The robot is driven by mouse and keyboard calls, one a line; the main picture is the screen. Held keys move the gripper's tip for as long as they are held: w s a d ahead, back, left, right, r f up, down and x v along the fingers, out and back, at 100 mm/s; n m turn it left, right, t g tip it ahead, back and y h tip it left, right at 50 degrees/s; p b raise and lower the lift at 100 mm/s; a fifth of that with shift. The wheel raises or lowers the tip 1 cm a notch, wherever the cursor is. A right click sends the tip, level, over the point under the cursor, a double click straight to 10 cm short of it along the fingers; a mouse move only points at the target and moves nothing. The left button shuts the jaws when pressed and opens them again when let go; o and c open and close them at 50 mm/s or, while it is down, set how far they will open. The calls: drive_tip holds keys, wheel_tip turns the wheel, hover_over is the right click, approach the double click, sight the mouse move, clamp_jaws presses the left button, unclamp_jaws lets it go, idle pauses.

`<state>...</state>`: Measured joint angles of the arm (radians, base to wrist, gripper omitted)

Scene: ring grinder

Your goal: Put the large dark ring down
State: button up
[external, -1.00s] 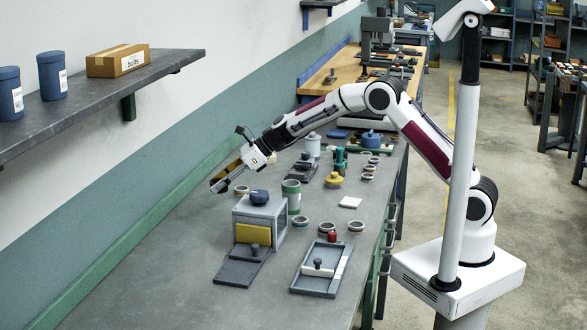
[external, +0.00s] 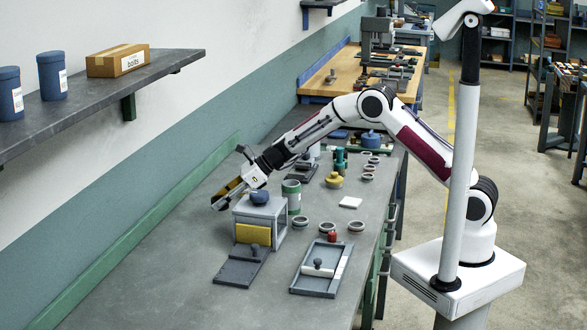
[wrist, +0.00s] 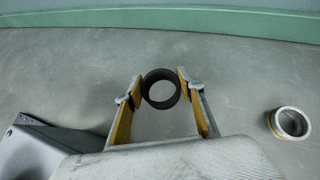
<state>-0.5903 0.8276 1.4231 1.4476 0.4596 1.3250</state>
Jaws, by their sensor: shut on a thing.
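The large dark ring (wrist: 160,73) is between my fingertips in the wrist view, its open middle facing the camera. My gripper (wrist: 161,86) is shut on it, with one yellow-lined finger on either side. In the external view my gripper (external: 220,199) is low over the left part of the bench, just left of the grey box. The ring is too small and dark there to make out clearly. I cannot tell whether it touches the bench top.
The grey box (external: 268,213) with a blue knob stands close to my gripper. A lighter ring (wrist: 291,123) lies on the bench at the wrist view's right. The green rail (wrist: 160,18) runs along the wall. Bench (external: 150,280) is clear at front left.

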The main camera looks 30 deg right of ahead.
drive_tip(key=shift+f, duration=0.15)
drive_tip(key=shift+f, duration=1.8)
drive_tip(key=shift+f, duration=0.1)
drive_tip(key=o, duration=1.3)
drive_tip(key=shift+o, duration=0.2)
drive_tip(key=shift+s+d+r, duration=0.15)
drive_tip(key=shift+d+r, duration=0.3)
drive_tip(key=shift+r, duration=0.05)
drive_tip(key=v, duration=1)
drive_tip(key=shift+d+r, duration=0.25)
drive_tip(key=shift+s, duration=0.1)
